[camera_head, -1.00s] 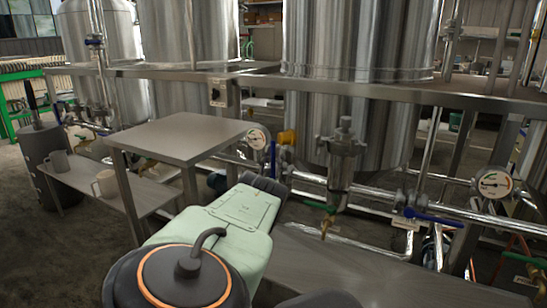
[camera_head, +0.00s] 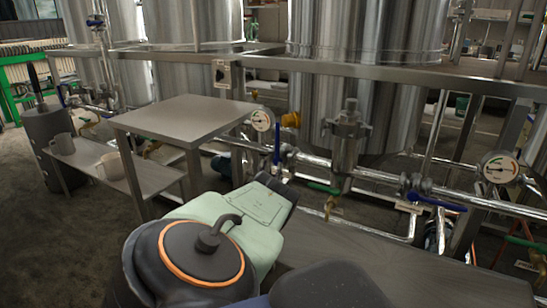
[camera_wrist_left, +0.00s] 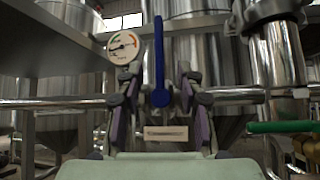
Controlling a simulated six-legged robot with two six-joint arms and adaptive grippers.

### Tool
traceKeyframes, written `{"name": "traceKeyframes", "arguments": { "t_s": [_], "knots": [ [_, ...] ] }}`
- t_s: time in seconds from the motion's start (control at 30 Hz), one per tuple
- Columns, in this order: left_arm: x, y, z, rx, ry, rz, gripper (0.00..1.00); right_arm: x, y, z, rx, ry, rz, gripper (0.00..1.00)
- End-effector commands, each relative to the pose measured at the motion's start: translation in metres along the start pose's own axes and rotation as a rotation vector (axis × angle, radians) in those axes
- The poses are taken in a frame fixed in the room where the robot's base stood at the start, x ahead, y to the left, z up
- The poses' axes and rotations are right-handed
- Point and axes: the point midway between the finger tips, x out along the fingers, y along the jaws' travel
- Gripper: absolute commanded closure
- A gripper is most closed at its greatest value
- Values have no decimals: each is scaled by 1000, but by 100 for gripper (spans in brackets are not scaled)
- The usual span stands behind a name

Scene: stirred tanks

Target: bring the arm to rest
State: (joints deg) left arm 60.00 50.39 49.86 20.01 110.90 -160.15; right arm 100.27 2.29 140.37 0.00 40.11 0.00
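My left arm, pale green with a black joint and an orange ring, reaches forward from the bottom of the head view. Its left gripper (camera_head: 288,188) is dark and mostly hidden behind the green wrist there. In the left wrist view the two fingers of this gripper (camera_wrist_left: 160,76) stand apart with nothing held between them. A blue valve handle (camera_wrist_left: 160,97) shows in the gap, beyond the fingers; I cannot tell how far. My right gripper is not in view.
Pipes, a gauge (camera_head: 261,120), another gauge (camera_head: 499,168) and a blue-handled valve (camera_head: 437,202) lie ahead. Steel tanks (camera_head: 370,30) stand behind.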

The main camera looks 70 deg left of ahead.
Motion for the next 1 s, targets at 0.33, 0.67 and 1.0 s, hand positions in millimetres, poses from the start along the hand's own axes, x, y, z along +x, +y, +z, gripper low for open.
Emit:
{"name": "traceKeyframes", "arguments": {
  "t_s": [0.33,0.67,1.0],
  "knots": [
    [-11,0,0,-1,0,0,63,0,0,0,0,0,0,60],
    [-11,0,0,-1,0,1,63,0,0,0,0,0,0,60],
    [-24,-18,-16,-130,99,24,63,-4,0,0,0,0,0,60]
  ]
}}
